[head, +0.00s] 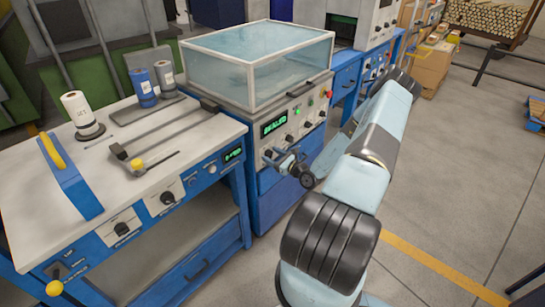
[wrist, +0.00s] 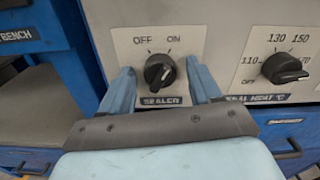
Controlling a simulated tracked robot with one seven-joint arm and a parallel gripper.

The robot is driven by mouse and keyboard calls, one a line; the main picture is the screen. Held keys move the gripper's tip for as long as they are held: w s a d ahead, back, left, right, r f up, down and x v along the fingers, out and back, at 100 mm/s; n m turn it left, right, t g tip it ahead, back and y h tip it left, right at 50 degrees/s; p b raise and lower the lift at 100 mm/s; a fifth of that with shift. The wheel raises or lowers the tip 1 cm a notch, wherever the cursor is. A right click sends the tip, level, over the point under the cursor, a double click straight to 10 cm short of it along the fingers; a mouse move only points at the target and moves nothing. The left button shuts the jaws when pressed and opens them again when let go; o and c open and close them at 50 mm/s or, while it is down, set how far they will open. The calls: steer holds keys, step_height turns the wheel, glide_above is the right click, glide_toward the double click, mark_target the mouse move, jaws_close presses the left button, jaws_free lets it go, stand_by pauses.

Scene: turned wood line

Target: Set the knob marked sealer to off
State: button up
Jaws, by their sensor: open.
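The sealer knob (wrist: 159,71) is a round black knob with a raised grip on a pale panel in the wrist view. OFF is printed above it to the left and ON above it to the right, each with a tick line. The label below reads SEALER. I cannot tell clearly which mark the knob points to. My gripper (wrist: 160,67) is open, with one blue finger on each side of the knob and a visible gap on both sides. In the head view my gripper (head: 284,160) is at the machine's front panel and hides the knob.
A seal heat knob (wrist: 285,69) sits to the right on the same panel. The sealer machine (head: 262,182) carries a clear-walled box (head: 262,60) and a green display (head: 273,125). A blue-framed bench (head: 170,130) stands close on the left. Open floor lies to the right.

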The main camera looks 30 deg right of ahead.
steer(key=shift+c, duration=0.4)
steer(key=c, duration=1)
steer(key=shift+o, duration=0.2)
steer(key=shift+n, duration=0.5)
steer(key=n, duration=0.5)
steer(key=shift+a+n, duration=0.1)
steer(key=shift+n, duration=0.2)
steer(key=n, duration=0.5)
steer(key=shift+s+f, duration=0.15)
steer(key=shift+f, duration=0.05)
steer(key=shift+a+n, duration=0.1)
steer(key=shift+n, duration=0.2)
